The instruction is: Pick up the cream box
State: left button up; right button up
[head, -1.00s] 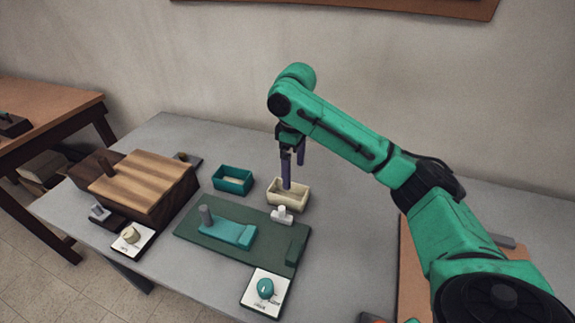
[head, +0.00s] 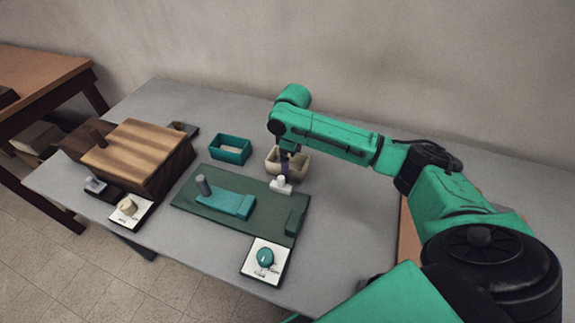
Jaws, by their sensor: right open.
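The cream box (head: 301,166) is a small open-topped box on the grey table, just behind the dark green board. My right gripper (head: 286,176) points down at the box's near left side, with its dark fingers partly hidden by my own forearm. The gripper is open. I cannot tell whether a finger is inside the box or in front of its wall. My left gripper is not in view.
A teal box (head: 230,149) stands left of the cream box. A wooden block (head: 140,155) stands left.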

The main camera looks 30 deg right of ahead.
jog(key=c, duration=1.2)
